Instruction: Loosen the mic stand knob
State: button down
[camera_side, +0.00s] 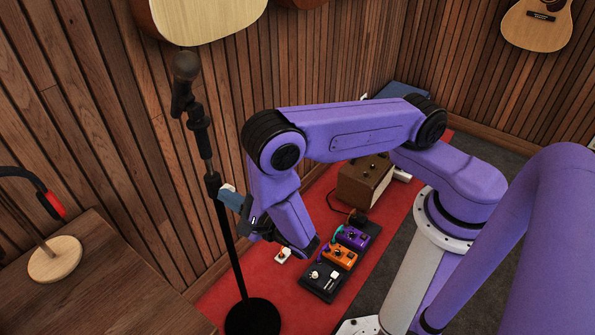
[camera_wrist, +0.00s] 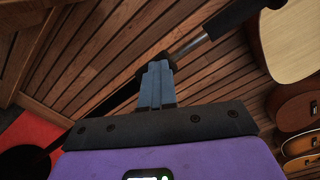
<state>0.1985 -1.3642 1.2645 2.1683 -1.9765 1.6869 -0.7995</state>
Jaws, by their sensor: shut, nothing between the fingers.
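The black mic stand (camera_side: 228,240) stands upright on a round base, with a microphone (camera_side: 185,66) on top. Its height clutch (camera_side: 213,184) is a dark collar where the thin upper tube meets the thicker lower pole. I cannot make out a separate knob on it. My gripper (camera_side: 226,193) is shut and empty, with its blue-grey fingertips right beside the clutch. In the wrist view, the fingertips (camera_wrist: 158,68) overlap the dark clutch, and the silver tube (camera_wrist: 190,46) runs to the upper right. Whether they touch is unclear.
A wooden stool or table (camera_side: 90,285) with a lamp-like stand (camera_side: 55,260) is at left. A pedal board (camera_side: 342,262) and a small amp (camera_side: 364,184) sit on the red carpet (camera_side: 205,308). A guitar (camera_side: 205,18) hangs on the slatted wall near the microphone.

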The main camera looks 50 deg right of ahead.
jog(key=shift+w+f+m, duration=0.1)
jog(key=shift+w+m, duration=0.2)
jog(key=shift+w, duration=0.2)
jog(key=shift+a+f+h, duration=0.15)
jog(key=shift+f+h, duration=0.05)
jog(key=shift+f, duration=0.3)
jog(key=shift+a+f+h, duration=0.15)
jog(key=shift+f+h, duration=0.05)
jog(key=shift+f, duration=0.3)
jog(key=shift+d+f, duration=0.15)
jog(key=shift+f, duration=0.1)
jog(key=s+a, duration=0.1)
jog(key=s, duration=0.5)
jog(key=shift+a+r, duration=0.15)
jog(key=shift+a, duration=0.1)
